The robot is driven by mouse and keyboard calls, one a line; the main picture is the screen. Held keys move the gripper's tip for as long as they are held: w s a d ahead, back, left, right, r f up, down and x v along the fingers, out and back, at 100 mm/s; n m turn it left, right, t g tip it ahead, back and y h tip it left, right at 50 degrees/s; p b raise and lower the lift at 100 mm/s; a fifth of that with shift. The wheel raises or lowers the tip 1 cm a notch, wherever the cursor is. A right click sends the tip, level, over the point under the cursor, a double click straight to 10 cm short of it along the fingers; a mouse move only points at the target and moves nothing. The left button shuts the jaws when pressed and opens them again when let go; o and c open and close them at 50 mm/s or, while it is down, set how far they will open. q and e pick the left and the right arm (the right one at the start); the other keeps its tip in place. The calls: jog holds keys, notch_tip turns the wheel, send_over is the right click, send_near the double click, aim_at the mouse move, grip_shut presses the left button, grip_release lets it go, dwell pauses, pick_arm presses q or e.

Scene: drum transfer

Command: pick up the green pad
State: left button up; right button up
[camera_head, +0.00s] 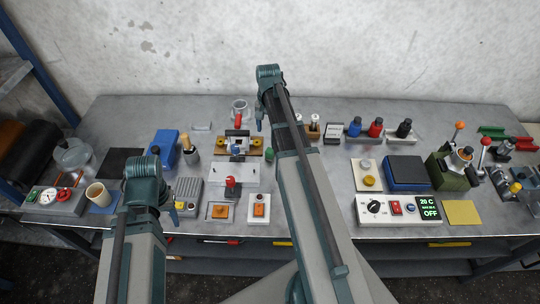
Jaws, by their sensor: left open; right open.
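A small green rounded piece (269,154), which looks like the green pad, stands just left of my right forearm, beside the fixture with the white plate; the forearm may hide part of it. My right gripper (259,124) is small and mostly hidden by its own wrist, behind and a little left of the green piece; it is open and apart from it. My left gripper (180,206) shows only in part beside its wrist, at the front left of the bench, well left of the green piece; it is open. Neither gripper visibly holds anything.
The grey bench (310,222) is crowded. A blue box (165,146) and a beige cup (97,193) are left. A control box (398,209) and a dark green machine (452,172) are right.

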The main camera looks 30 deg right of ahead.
aim_at(270, 150)
notch_tip(270, 150, down, 8)
jog(key=b, duration=0.7)
jog(key=f+b, duration=0.5)
jog(key=shift+d+f, duration=0.1)
jog(key=shift+d, duration=0.15)
jog(key=shift+c, duration=0.2)
grip_shut()
